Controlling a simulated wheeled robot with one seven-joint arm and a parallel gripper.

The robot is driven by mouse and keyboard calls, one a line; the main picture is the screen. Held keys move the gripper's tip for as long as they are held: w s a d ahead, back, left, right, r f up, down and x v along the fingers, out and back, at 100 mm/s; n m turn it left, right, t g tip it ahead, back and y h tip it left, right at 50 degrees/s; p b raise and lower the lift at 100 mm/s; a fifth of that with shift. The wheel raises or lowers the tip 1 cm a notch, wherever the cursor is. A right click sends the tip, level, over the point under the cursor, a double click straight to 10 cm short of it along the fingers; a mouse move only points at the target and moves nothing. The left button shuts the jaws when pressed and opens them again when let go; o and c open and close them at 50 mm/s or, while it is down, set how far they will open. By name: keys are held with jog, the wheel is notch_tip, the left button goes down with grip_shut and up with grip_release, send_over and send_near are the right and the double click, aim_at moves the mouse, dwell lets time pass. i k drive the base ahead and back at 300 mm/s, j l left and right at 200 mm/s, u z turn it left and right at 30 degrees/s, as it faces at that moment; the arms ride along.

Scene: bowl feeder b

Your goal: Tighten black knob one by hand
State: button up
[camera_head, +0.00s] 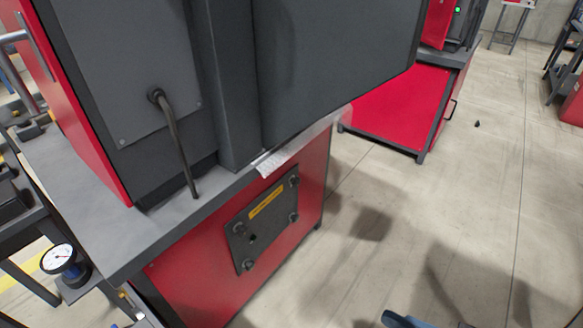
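A dark square panel (266,228) with a yellow label (266,201) is set in the red front of the machine's base. Round dark knobs sit near its corners: upper left (239,228), lower left (247,265), upper right (294,182) and lower right (293,218). I cannot tell which is black knob one, nor how tight any knob is. A small dark detail shows near the panel's left middle, too small to make out. My gripper is not visible in this view. A blue piece at the bottom edge is cut off, and I cannot tell what it is.
A grey machine housing (335,60) overhangs the base's worktop (95,215). A pressure gauge (62,257) stands at the left. Another red cabinet (400,105) is behind. The floor (400,230) right of the panel is clear, with a small dark object (477,124) farther back.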

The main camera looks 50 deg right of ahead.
aim_at(295, 181)
jog(key=i+l+u, duration=0.1)
jog(key=l+u, duration=0.15)
jog(key=l, duration=0.45)
jog(key=l+u, duration=0.25)
jog(key=l, duration=0.45)
jog(key=l+u, duration=0.25)
jog(key=l, duration=0.5)
jog(key=k+l+u, duration=0.25)
jog(key=l, duration=0.45)
jog(key=l+u, duration=0.15)
jog(key=l, duration=0.3)
jog(key=l+u, duration=0.1)
jog(key=l, duration=0.35)
jog(key=k+l+u, duration=0.15)
jog(key=l, duration=0.3)
jog(key=l+u, duration=0.15)
jog(key=l, duration=0.3)
jog(key=k+l+u, duration=0.1)
jog(key=l, duration=0.35)
jog(key=k+l+u, duration=0.15)
jog(key=l, duration=0.25)
jog(key=k+l+u, duration=0.15)
jog(key=l, duration=0.3)
